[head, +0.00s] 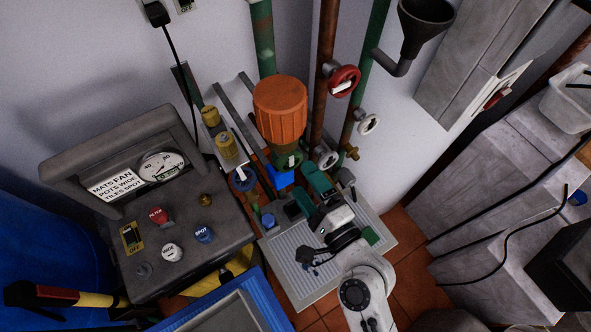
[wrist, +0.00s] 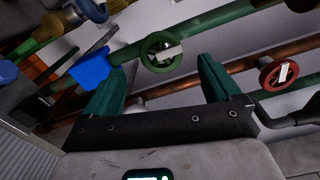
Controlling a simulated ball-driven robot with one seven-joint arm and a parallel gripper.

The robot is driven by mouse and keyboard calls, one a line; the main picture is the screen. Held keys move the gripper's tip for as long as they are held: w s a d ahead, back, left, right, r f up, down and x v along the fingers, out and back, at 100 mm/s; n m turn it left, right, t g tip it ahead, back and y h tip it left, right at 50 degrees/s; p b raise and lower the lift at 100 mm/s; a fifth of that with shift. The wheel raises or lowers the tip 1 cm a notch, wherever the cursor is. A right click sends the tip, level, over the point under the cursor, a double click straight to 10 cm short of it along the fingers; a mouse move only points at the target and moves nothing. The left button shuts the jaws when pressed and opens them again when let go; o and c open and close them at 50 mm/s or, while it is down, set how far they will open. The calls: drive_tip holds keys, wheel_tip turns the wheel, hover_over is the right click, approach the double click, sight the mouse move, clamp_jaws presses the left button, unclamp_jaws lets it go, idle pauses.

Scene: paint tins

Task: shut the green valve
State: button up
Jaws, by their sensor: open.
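The green valve (wrist: 153,62) is a green handwheel on a green pipe, with a pale bar or tag across its hub. In the wrist view it shows beyond and between the fingertips, nearer the left one. It also shows in the head view (head: 287,161), just below the orange motor-like cover. My gripper (head: 309,192) has two teal fingers spread apart, with nothing between them. It also shows in the wrist view (wrist: 163,72). It is below and in front of the green wheel in the head view. I see no clear contact with the wheel.
A red valve (head: 344,82) is up and right on a rusty pipe, and a white wheel (head: 368,124) is lower right. A blue wheel (head: 243,180) is to the left. The orange cover (head: 280,107) stands above. A grey control panel (head: 190,230) occupies the left front.

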drive_tip(key=shift+b+v, duration=0.45)
drive_tip(key=shift+v, duration=1.3)
drive_tip(key=s+d+f+n+g+h, duration=0.55)
drive_tip(key=d+f+n+g, duration=0.25)
drive_tip(key=d+f+n, duration=0.25)
drive_tip(key=s+d+n+g+h, duration=0.2)
drive_tip(key=s+d+g+h, duration=0.2)
drive_tip(key=s+d, duration=0.7)
drive_tip(key=d+g, duration=0.2)
drive_tip(key=shift+s+d+n+h, duration=0.2)
drive_tip(key=shift+d+n+h, duration=0.15)
drive_tip(key=shift+d, duration=0.05)
